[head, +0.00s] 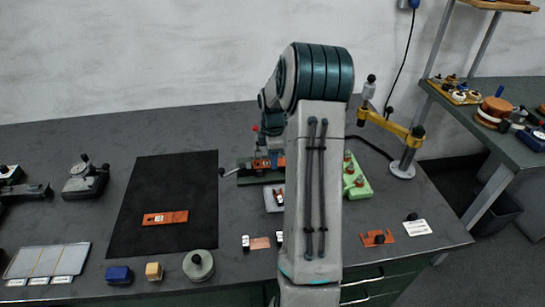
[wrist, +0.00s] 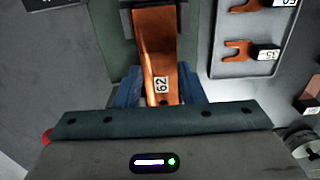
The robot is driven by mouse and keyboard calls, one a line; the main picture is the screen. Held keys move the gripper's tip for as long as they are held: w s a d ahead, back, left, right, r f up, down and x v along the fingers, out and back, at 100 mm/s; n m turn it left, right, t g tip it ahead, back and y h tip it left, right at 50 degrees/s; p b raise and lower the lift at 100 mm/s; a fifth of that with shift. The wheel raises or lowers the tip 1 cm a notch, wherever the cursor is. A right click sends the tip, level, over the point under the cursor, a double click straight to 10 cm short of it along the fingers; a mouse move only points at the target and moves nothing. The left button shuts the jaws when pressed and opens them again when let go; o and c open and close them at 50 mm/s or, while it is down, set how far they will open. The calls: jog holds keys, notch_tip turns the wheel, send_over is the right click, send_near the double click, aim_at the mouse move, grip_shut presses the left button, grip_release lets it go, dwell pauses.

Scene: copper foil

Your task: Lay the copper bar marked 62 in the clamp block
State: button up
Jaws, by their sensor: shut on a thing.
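The copper bar marked 62 (wrist: 157,50) lies lengthwise ahead of my gripper (wrist: 160,103) in the wrist view, its label facing up near my end. Blue parts (wrist: 126,92) show on both sides of the bar's near end. The clamp block (head: 246,167) stands at the back middle of the bench, partly behind my arm, with copper showing on it in the head view. The bar is over the block's green base (wrist: 116,40); whether it rests fully there I cannot tell.
A grey tray (wrist: 222,68) with copper forks lies right of the block. Another labelled copper bar (head: 152,219) lies on the black mat (head: 165,180). A yellow-armed stand (head: 390,125) and a green holder (head: 361,190) are to the right. The mat is mostly clear.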

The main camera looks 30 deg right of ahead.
jog(key=o, duration=0.8)
jog(key=shift+r+p, duration=1.15)
jog(key=shift+r, duration=0.4)
jog(key=o, duration=0.6)
jog(key=shift+c, duration=0.2)
